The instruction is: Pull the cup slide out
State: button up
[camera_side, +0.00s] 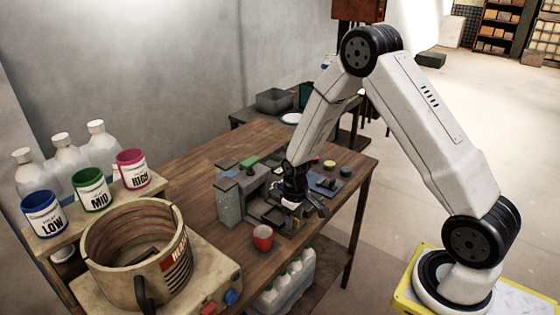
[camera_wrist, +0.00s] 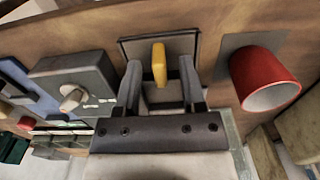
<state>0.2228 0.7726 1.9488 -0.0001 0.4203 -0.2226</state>
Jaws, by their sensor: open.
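In the wrist view my gripper (camera_wrist: 161,68) is open, with one finger on each side of an upright yellow handle (camera_wrist: 159,58). Gaps show between the handle and both fingers. The handle stands at a dark-framed grey panel (camera_wrist: 185,45), which appears to be the cup slide; how far out it is, I cannot tell.
A grey box with a knob (camera_wrist: 75,88) is left of the fingers. In the side view a large beige vat (camera_side: 125,262) and LOW, MID and HIGH pots (camera_side: 90,190) are at the left. The wooden bench (camera_side: 190,170) has bare room behind the fixture.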

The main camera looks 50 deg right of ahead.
jog(key=shift+r, duration=3.65)
jog(key=s+a+r+t, duration=0.2)
jog(key=s+a+r, duration=0.5)
jog(key=s+a, duration=0.2)
jog(key=s, duration=0.2)
jog(key=shift+s+t, duration=0.3)
jog(key=shift+s, duration=0.05)
